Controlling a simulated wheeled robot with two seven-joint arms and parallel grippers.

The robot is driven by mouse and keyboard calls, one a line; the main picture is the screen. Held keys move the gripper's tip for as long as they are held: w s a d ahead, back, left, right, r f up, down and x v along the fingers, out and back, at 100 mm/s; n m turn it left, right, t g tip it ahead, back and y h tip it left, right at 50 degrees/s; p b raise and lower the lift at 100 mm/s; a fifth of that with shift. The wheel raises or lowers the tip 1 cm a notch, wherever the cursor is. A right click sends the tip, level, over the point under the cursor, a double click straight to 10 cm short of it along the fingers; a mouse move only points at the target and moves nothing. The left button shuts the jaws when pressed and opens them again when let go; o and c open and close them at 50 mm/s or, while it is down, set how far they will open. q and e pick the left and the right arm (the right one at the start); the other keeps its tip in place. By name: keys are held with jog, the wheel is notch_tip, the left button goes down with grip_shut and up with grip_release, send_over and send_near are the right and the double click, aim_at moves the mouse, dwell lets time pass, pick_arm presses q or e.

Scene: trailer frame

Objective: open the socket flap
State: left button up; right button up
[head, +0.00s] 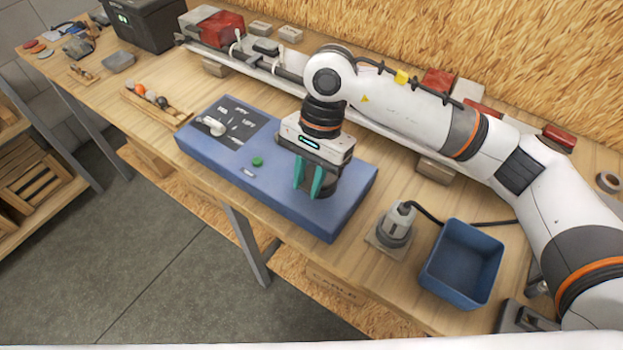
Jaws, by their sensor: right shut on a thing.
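A blue control box (290,205) lies on the workbench. Near its right end is a dark round socket (332,188), mostly hidden behind my right gripper. My right gripper (308,192) points down at this socket, its two teal fingers close together in front of the dark part. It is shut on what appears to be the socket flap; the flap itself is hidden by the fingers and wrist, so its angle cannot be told. My left gripper is not in view.
A green button (257,161) and a white lever (212,126) on a dark panel sit left of the gripper. A grey plug (396,222) with a black cable and a blue bin (462,262) stand at right. A long rail (262,72) lies behind.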

jog(key=shift+w+r, duration=0.1)
jog(key=shift+r, duration=0.65)
jog(key=shift+d, duration=0.1)
jog(key=shift+p+v, duration=0.4)
jog(key=shift+v, duration=0.9)
jog(key=shift+w+d, duration=0.1)
jog(key=shift+w, duration=0.1)
jog(key=shift+w+d+r, duration=0.25)
jog(key=shift+w+r, duration=0.1)
jog(key=shift+r, duration=0.15)
jog(key=shift+w+d+r, duration=0.3)
jog(key=shift+w+r, duration=0.1)
jog(key=shift+r, duration=0.1)
jog(key=shift+w+d, duration=0.1)
